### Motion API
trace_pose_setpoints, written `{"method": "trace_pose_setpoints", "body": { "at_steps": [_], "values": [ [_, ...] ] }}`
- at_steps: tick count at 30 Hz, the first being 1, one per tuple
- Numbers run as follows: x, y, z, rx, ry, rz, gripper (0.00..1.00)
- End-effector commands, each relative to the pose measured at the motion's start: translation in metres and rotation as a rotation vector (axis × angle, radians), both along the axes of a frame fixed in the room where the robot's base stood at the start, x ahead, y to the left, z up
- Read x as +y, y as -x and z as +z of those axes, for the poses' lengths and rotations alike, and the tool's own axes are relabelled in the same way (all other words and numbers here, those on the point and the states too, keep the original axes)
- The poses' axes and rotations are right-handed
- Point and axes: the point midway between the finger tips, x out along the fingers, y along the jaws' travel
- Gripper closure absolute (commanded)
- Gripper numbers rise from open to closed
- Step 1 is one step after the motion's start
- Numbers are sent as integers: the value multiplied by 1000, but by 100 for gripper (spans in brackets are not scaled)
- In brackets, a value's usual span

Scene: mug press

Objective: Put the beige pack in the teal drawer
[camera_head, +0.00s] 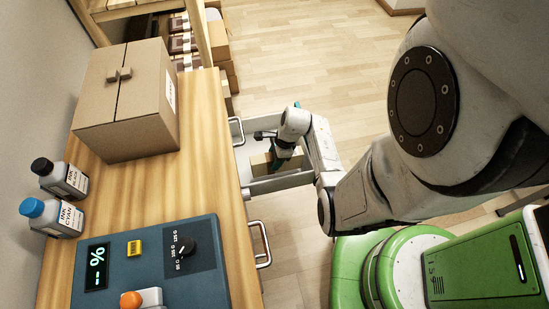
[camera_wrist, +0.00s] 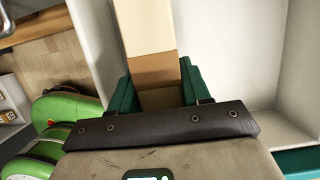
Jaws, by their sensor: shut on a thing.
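The beige pack (camera_wrist: 146,28) is long and boxy, pale with a browner band at its near end. My gripper (camera_wrist: 155,88) has teal fingers shut on both sides of that near end. In the head view my gripper (camera_head: 282,152) is low beside the bench, and part of the pack (camera_head: 260,164) shows by the fingers. The open drawer (camera_head: 286,183) sticks out from the bench side, pale inside, with the pack in or just over it. A teal edge (camera_wrist: 302,163) shows at lower right in the wrist view. I cannot tell whether the pack touches the drawer floor.
The wooden bench (camera_head: 205,130) carries a cardboard box (camera_head: 125,105), two ink bottles (camera_head: 62,178) (camera_head: 52,216) and a blue control panel (camera_head: 150,262). Another drawer handle (camera_head: 262,245) sticks out nearer. A shelf with boxes (camera_head: 185,45) stands behind.

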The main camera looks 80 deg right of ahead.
Motion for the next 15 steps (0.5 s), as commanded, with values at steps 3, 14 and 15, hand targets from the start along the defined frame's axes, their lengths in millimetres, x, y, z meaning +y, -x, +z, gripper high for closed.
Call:
{"method": "trace_pose_setpoints", "body": {
  "at_steps": [3, 14, 15],
  "values": [
    [-1, 0, -4, 0, 1, 1, 98],
    [0, 0, -9, 0, 0, 1, 49],
    [0, 0, -9, 0, 0, 1, 45]
  ]
}}
